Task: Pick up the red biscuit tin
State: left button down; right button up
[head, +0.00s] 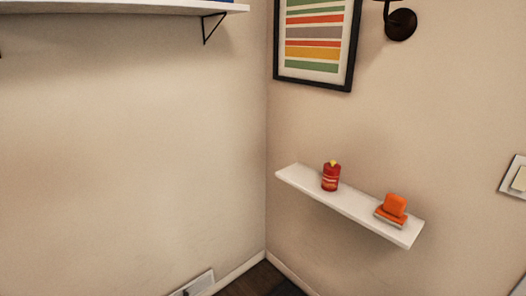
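A small red container (331,177) with a yellow top and a pale band stands upright on a white wall shelf (293,176) in the head view. It looks more like a bottle than a tin, and I cannot tell whether it is the red biscuit tin. No other red tin shows. Neither of my grippers is in view.
An orange block (395,204) sits on an orange and white dish (390,217) at the shelf's right end. A higher white shelf (120,8) at top left bears something blue, mostly cut off. A framed striped picture (315,40) and a dark wall fixture (400,24) hang above.

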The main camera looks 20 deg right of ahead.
aim_at(330, 180)
jog(key=z, duration=0.5)
jog(key=i, duration=0.45)
jog(key=z, duration=1.15)
